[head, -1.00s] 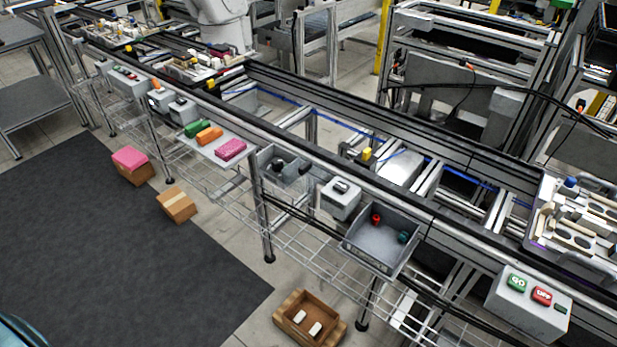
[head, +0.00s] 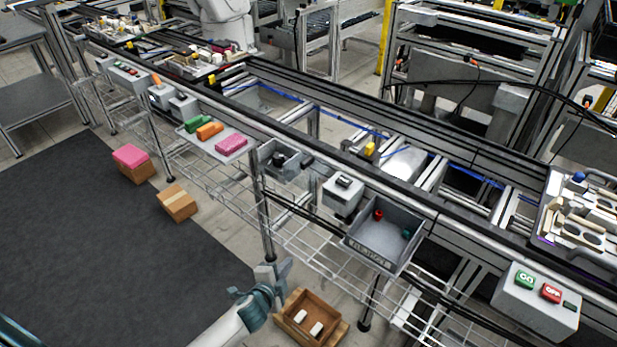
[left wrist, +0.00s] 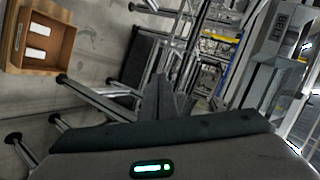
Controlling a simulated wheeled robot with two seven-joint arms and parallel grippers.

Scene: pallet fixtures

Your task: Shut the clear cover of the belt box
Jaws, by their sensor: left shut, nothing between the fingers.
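My left gripper (head: 279,268) is in the lower middle of the head view, shut and empty, in front of the conveyor's wire shelf and apart from it. Its fingers (left wrist: 160,97) show in the left wrist view. A small grey box with a dark switch-like top (head: 343,193) sits on the conveyor's front side. An open grey box with dark contents (head: 280,163) is left of it. My right gripper is not in view.
A labelled grey bin (head: 372,252) holds small red and teal parts. A wooden crate (head: 310,318) stands on the floor beside my gripper.

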